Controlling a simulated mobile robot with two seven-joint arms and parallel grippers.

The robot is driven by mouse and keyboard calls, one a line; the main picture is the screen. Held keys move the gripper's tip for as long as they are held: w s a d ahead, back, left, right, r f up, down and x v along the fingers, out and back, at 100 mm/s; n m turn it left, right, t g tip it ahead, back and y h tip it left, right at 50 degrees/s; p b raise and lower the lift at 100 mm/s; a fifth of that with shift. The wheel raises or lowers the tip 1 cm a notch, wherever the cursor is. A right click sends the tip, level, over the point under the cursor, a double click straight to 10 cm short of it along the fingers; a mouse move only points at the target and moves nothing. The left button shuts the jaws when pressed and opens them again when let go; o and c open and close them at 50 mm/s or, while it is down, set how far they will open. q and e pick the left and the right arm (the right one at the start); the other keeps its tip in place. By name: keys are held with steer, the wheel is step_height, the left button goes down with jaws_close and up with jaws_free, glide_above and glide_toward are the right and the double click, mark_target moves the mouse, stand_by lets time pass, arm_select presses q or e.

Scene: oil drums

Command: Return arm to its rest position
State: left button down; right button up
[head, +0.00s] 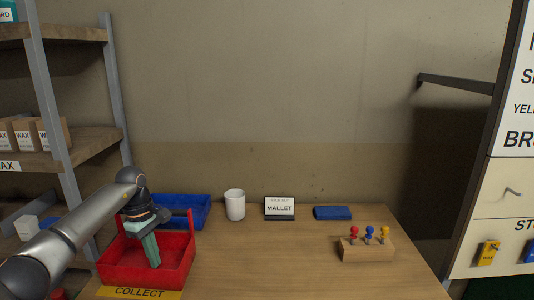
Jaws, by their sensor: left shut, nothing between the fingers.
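My left arm (75,228) comes in from the lower left. My left gripper (155,262) is shut and empty, with its fingers pointing down over the red tray (182,278). The arm and gripper hide part of the tray's inside, so I cannot tell all that lies in it. My right gripper is not in view.
A yellow COLLECT label (140,293) is at the red tray's front. Behind are a blue bin (190,208), a white mug (235,204), a MALLET sign (279,208) and a blue block (332,213). A wooden holder (366,251) stands right. The table's middle is clear.

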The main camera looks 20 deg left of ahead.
arm_select(q)
steer(key=d+f+h, duration=0.2)
steer(key=d+f, duration=0.1)
steer(key=d, duration=0.5)
steer(key=d+f+h, duration=0.2)
steer(key=d, duration=0.7)
steer(key=w+d+f+n+t+h, duration=0.1)
steer(key=d+f+h, duration=0.2)
steer(key=d, duration=0.6)
steer(key=shift+d+f, duration=0.2)
steer(key=shift+f, duration=0.1)
steer(key=s+d+f+n+t+h, duration=0.1)
steer(key=s+d+n+t+h, duration=0.2)
steer(key=d+n+t+h, duration=0.55)
steer(key=s+a+f+n+t+y, duration=0.1)
steer(key=s+a+f+n+y, duration=0.55)
steer(key=n, duration=0.85)
steer(key=s+a+f+n+t+y, duration=0.2)
steer(key=s+a+f+n+y, duration=0.5)
steer(key=n, duration=0.9)
steer(key=s+a+f+n+g+y, duration=0.2)
steer(key=s+a+f+n+g, duration=0.15)
steer(key=s+n, duration=0.45)
steer(key=d+n+h, duration=0.1)
steer(key=d+n, duration=0.2)
steer(key=d, duration=0.7)
steer(key=shift+s+d+r+t, duration=0.25)
steer(key=shift+s+r+t, duration=0.05)
steer(key=shift+s+r, duration=0.05)
